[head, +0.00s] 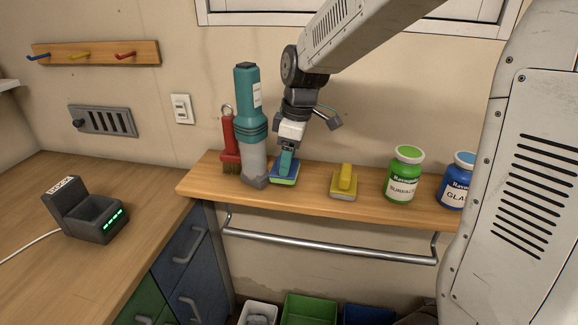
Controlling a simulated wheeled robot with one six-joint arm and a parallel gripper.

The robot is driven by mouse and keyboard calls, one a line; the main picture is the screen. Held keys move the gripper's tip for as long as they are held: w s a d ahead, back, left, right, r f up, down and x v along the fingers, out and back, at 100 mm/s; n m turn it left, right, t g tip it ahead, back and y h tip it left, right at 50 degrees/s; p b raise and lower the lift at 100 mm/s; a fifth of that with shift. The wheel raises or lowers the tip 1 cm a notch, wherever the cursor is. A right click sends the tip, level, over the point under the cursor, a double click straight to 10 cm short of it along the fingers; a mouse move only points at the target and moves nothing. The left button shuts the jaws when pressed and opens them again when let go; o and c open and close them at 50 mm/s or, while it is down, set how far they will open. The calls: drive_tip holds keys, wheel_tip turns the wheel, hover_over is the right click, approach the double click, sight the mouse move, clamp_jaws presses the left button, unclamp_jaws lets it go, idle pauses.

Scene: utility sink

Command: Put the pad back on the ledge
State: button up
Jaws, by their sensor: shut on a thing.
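A blue pad (283,172) with a teal handle and a green lower layer is at the ledge (222,191), next to the foot of a teal and grey bottle. My gripper (288,151) points down and is shut on the pad's handle. The pad looks level and at the height of the ledge top; I cannot tell whether it touches the wood. A second pad, yellow with a pale underside (344,184), stands on the ledge to the right, clear of my gripper.
Green (405,175) and blue (455,181) jars stand right. A metal rail (330,250) runs below the ledge, with bins (308,309) under it. Bare ledge lies between the pads.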

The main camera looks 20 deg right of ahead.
sight(296, 165)
drive_tip(key=shift+w+d, duration=0.2)
drive_tip(key=shift+w, duration=0.15)
drive_tip(key=shift+f, duration=1.8)
drive_tip(key=shift+f, duration=0.15)
drive_tip(key=o, duration=0.9)
wheel_tip(296, 165, up, 12)
drive_tip(key=s+d, duration=0.1)
drive_tip(key=s+m, duration=0.3)
drive_tip(key=s, duration=0.6)
drive_tip(key=s+d+f+m+h, duration=0.1)
drive_tip(key=s+m, duration=0.3)
drive_tip(key=s, duration=0.5)
drive_tip(key=s+d+f+m, duration=0.1)
drive_tip(key=s+m, duration=0.3)
drive_tip(key=s, duration=0.5)
drive_tip(key=shift+f, duration=0.2)
